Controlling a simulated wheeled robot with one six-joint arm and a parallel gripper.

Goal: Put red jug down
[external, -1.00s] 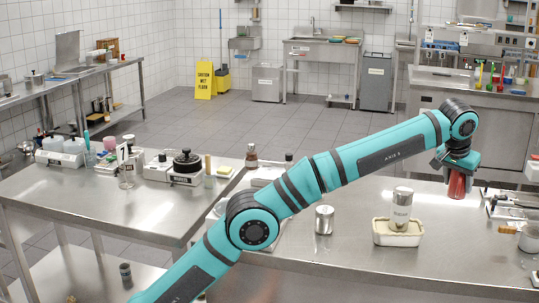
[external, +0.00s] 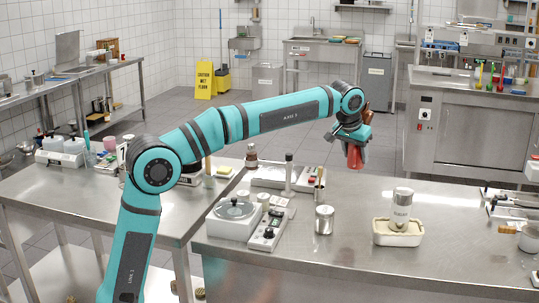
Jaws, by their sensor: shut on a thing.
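The red jug (external: 355,157) hangs from my gripper (external: 353,141) in the external view, over the far edge of the right-hand steel table (external: 450,200). My gripper is shut on the jug's upper part and covers some of it. The jug appears roughly upright. It seems to be held above the table, but I cannot tell its exact height.
A cream tub (external: 398,239) with a canister (external: 401,207) stands near the table's middle. A metal can (external: 324,220) is to its left. A white round-topped device (external: 233,220) and a control box (external: 268,231) are further left. Utensils crowd the right end.

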